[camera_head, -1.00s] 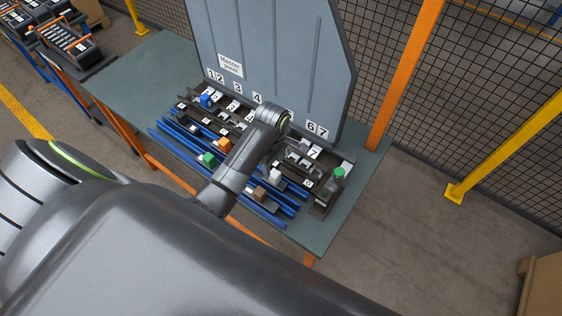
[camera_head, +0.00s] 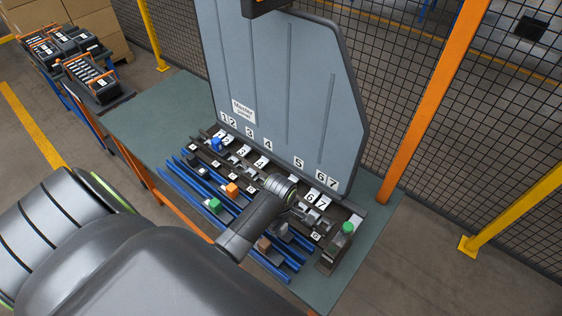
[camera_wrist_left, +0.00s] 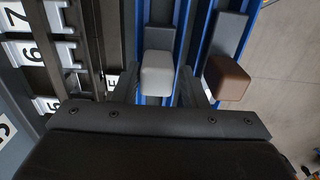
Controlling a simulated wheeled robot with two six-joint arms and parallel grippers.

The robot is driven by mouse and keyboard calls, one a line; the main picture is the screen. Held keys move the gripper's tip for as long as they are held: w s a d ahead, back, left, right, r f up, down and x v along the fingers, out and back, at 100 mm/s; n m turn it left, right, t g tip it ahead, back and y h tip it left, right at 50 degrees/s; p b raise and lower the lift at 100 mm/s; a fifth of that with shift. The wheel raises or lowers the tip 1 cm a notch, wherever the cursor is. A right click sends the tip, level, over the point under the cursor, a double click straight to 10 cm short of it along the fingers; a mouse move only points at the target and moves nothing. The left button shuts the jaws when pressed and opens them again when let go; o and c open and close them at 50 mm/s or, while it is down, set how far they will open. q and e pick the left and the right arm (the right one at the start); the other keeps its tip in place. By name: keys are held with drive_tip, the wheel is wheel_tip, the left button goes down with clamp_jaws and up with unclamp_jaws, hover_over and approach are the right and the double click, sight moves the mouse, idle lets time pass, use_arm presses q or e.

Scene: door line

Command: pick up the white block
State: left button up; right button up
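The white block (camera_wrist_left: 159,70) sits on a grey rail piece between blue rails in the left wrist view. My left gripper (camera_wrist_left: 159,90) is open, with one finger on each side of the block and a small gap at both sides. In the head view my left arm's wrist hangs over the rack, and the arm hides most or all of the white block; the fingertips are hidden there too. My right gripper is not in view.
A brown block (camera_wrist_left: 228,78) stands close beside the right finger; it also shows in the head view (camera_head: 264,243). Green (camera_head: 215,205), orange (camera_head: 231,189) and blue (camera_head: 216,144) blocks sit along the rack. The upright grey panel (camera_head: 285,90) stands behind.

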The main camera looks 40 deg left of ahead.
use_arm(q)
drive_tip(key=shift+c, duration=1.1)
drive_tip(key=shift+f, duration=0.1)
drive_tip(key=shift+c, duration=1.3)
drive_tip(key=shift+w+a, duration=0.1)
clamp_jaws()
use_arm(e)
drive_tip(key=shift+s, duration=0.3)
drive_tip(key=shift+w, duration=0.1)
